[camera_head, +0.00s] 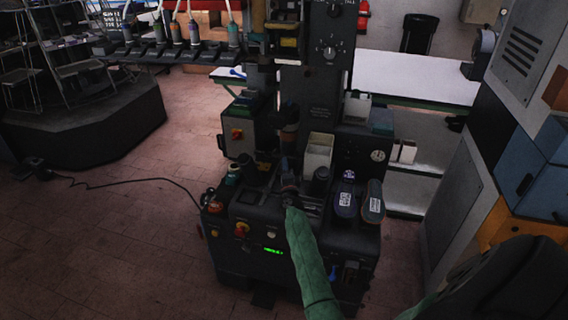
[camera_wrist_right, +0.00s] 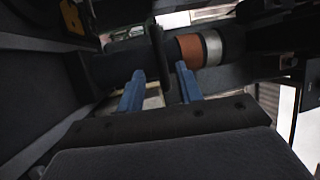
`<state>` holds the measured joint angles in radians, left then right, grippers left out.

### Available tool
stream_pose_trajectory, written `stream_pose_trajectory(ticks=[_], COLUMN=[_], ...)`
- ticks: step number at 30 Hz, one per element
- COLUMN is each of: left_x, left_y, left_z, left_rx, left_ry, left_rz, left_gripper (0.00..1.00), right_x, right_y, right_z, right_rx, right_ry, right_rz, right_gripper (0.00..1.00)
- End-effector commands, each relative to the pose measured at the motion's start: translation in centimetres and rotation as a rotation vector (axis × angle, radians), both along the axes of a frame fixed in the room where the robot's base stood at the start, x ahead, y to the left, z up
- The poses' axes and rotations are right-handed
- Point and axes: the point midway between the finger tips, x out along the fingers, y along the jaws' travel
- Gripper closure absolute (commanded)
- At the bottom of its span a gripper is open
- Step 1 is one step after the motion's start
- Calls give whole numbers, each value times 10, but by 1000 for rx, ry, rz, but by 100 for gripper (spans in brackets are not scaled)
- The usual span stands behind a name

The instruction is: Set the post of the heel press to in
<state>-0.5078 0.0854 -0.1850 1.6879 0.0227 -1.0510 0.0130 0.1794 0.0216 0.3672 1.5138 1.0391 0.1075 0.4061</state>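The heel press (camera_head: 265,212) is the dark machine in the middle of the head view, with a green lit display, knobs and buttons on its front. A dark upright column with a rounded part (camera_head: 289,122) stands above its deck; I cannot tell for sure which part is the post, or its setting. My right gripper (camera_head: 289,190) is low over the deck, small and dark at the end of a green-sleeved arm. In the right wrist view its two blue fingers (camera_wrist_right: 160,80) are apart, pointing at a dark flanged cylinder (camera_wrist_right: 112,66). Contact is unclear. My left gripper is out of view.
Beside it on the deck are a cream bin (camera_head: 318,153) and two dark soles with white labels (camera_head: 345,197). A tool rack (camera_head: 170,50) hangs at upper left.

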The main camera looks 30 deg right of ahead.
Motion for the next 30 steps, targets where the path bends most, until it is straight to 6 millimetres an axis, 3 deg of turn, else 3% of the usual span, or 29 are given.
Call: stream_pose_trajectory(ticks=[4,9,23,26,30], left_x=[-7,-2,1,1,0], left_y=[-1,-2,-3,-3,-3], left_z=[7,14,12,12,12], left_rx=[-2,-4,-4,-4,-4], left_ry=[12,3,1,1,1], left_rz=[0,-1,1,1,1], left_gripper=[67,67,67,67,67], right_x=[-10,-13,-13,-18,-36], right_y=[5,6,8,20,67], right_z=[-3,-2,-3,-3,-8], right_rx=[0,0,-5,-46,-197], right_ry=[0,0,4,34,148], right_rz=[0,0,5,46,192], right_gripper=[64,64,64,64,64])
